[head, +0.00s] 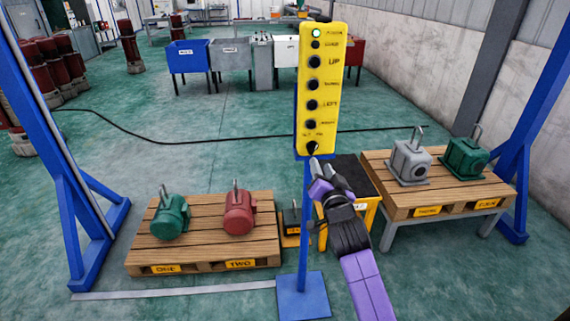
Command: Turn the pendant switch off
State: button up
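The yellow pendant (334,60) stands upright on a blue post (304,225) in the centre. It has a column of black buttons, with labels such as UP. A small lamp (316,33) at its top glows pale green. The black pendant switch (312,147) is at the bottom of its face. Small labels sit above the switch, too small to read surely. My gripper (315,168), purple and black, is just below the switch, its tip close to the pendant's lower edge. I cannot tell whether it touches, or whether its fingers are open or shut.
A pallet (205,252) at left holds a green motor (170,216) and a red motor (239,212). A raised pallet (450,197) at right holds grey (409,161) and green (466,157) units. Blue frame legs stand on both sides. A black cable (200,141) crosses the floor.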

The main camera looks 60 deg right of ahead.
aim_at(315, 149)
jog(key=p+x, duration=0.1)
jog(key=x, duration=0.5)
jog(key=shift+w+d+r, duration=0.1)
jog(key=shift+w+r, duration=0.1)
jog(key=shift+w, duration=0.05)
jog(key=shift+w+d+f+p, duration=0.1)
jog(key=shift+w+d+p, duration=0.3)
jog(key=shift+d, duration=0.15)
grip_shut()
